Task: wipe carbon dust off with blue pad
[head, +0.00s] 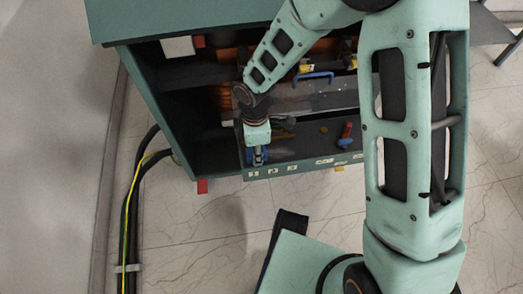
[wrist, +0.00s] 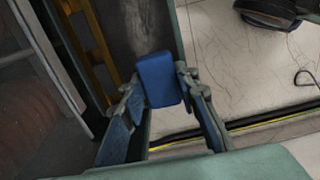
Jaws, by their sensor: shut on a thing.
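My gripper (head: 257,155) reaches down into the front tray of the open green cabinet, near the tray's left end. In the wrist view my gripper (wrist: 160,84) is shut on the blue pad (wrist: 158,75), a small rounded block held between both fingertips. A grey, dark-smudged surface (wrist: 147,25) lies just beyond the pad. I cannot tell whether the pad touches it, or which of the smudges are carbon dust. In the head view the fingers mostly hide the pad.
The cabinet (head: 155,90) holds copper-coloured windings (head: 228,97) and a blue handle (head: 313,76). A red and blue tool (head: 346,135) lies in the labelled tray (head: 300,168), right of my gripper. Black and yellow cables (head: 135,195) run down the left. The tiled floor in front has free room.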

